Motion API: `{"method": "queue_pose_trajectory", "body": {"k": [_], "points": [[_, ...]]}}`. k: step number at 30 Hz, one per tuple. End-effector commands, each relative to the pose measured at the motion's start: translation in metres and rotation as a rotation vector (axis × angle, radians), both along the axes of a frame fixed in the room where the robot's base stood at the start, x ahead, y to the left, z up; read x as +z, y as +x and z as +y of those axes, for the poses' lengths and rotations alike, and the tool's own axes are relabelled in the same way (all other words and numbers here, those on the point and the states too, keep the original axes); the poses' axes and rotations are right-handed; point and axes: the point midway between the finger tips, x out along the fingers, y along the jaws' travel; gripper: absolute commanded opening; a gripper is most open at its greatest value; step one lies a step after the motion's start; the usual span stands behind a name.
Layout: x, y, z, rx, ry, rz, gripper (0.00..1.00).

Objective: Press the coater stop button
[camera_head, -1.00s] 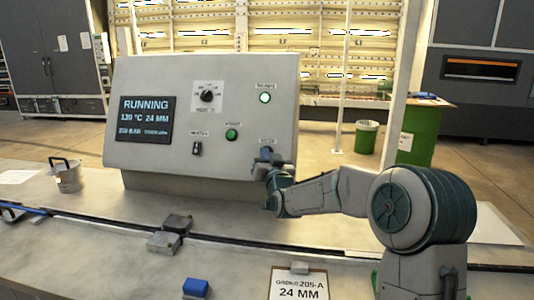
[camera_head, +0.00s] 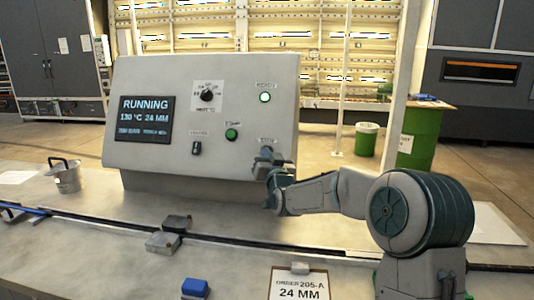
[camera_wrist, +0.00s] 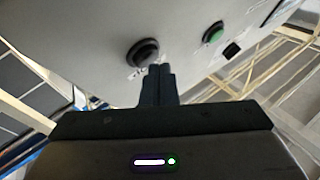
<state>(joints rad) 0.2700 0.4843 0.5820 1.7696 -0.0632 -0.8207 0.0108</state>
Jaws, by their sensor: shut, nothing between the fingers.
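A light grey control panel (camera_head: 225,85) stands on the bench. Its screen (camera_head: 146,118) reads RUNNING, 24 MM. In the wrist view a dark round button (camera_wrist: 142,53) sits on the panel, just beyond my fingertips. In the head view my gripper (camera_head: 266,155) covers that spot at the panel's lower right, under a small label. My gripper (camera_wrist: 158,72) is shut and empty, its tips close to the button's lower right edge; I cannot tell if they touch. A green button (camera_head: 232,134) is to its left; it also shows in the wrist view (camera_wrist: 213,33).
A lit indicator (camera_head: 265,97) is above my gripper. A selector knob (camera_head: 207,95) and a small switch (camera_head: 196,148) are further left.

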Motion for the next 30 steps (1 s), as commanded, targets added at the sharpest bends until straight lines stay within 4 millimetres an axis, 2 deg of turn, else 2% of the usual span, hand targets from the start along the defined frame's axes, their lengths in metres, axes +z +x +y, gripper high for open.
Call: {"method": "queue_pose_trajectory", "body": {"k": [30], "points": [[-0.0048, 0.0081, -0.0019, -0.001, 0.000, 0.001, 0.00]]}}
